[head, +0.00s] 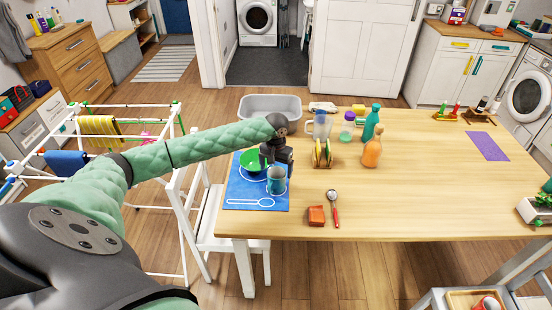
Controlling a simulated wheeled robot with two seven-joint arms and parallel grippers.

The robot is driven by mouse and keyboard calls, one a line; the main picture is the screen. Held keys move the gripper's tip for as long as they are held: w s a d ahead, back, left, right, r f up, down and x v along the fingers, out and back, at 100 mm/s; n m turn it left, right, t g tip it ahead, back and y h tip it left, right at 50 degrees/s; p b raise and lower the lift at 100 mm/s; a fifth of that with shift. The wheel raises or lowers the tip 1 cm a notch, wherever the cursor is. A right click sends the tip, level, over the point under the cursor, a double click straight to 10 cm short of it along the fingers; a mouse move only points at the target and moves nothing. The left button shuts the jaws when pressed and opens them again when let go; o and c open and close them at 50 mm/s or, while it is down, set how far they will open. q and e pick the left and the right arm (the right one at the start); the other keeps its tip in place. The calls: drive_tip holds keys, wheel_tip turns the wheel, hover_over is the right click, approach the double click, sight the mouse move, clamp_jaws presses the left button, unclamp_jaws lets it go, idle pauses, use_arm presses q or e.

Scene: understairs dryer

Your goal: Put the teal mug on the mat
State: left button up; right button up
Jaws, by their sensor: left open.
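The teal mug (277,182) stands upright at the right part of the blue mat (238,190) on the table. The mat has white printed outlines, including a spoon shape and a ring near the mug. My left gripper (277,163) is open, just above and behind the mug; I cannot tell whether it touches it. A green bowl (250,160) sits on the mat's far part, partly hidden by my left arm and gripper. My right gripper is not in view.
A red-handled spoon (334,208) and an orange-brown block (316,215) lie right of the mat. A rack (322,155), a clear jug (322,125), bottles (372,150) and a grey basin (270,107) stand farther back. The table's right half is mostly clear around a purple mat (487,146).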

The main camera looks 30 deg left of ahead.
use_arm(q)
wheel_tip(320, 180, up, 7)
drive_tip(key=b, duration=0.2)
drive_tip(key=shift+r, duration=0.15)
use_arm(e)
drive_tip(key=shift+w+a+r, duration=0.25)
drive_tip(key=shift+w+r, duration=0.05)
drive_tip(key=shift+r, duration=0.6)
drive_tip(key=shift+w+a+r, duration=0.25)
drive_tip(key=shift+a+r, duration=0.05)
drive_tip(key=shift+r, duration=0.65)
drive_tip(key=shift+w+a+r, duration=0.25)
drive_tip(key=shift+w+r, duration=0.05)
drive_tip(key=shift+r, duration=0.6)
